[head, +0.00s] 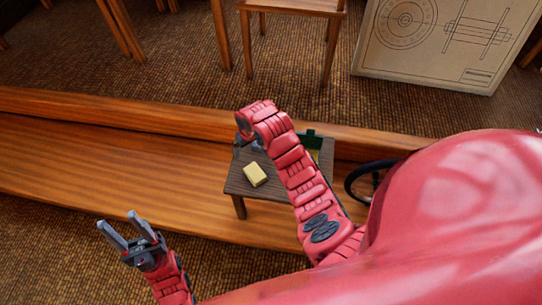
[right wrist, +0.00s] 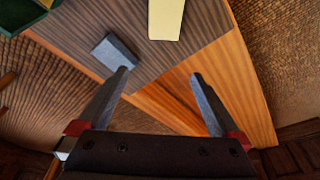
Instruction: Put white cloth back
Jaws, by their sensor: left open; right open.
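I see no thing that is clearly a white cloth in either view. A pale yellow block (head: 255,174) lies on a small dark wooden table (head: 236,184); the block also shows cut off at the top of the right wrist view (right wrist: 166,17). My right gripper (right wrist: 160,73) is open and empty over the table's edge, with the block beyond its fingertips. In the head view its arm hides part of the tabletop. My left gripper (head: 117,218) is open and empty, left of the table and apart from it.
A small grey block (right wrist: 115,52) lies on the table near my right gripper's left finger. A green box (head: 312,140) stands at the table's back, partly hidden by my arm. A wooden platform (head: 110,172) lies under the table. A large drawing board (head: 440,40) stands behind.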

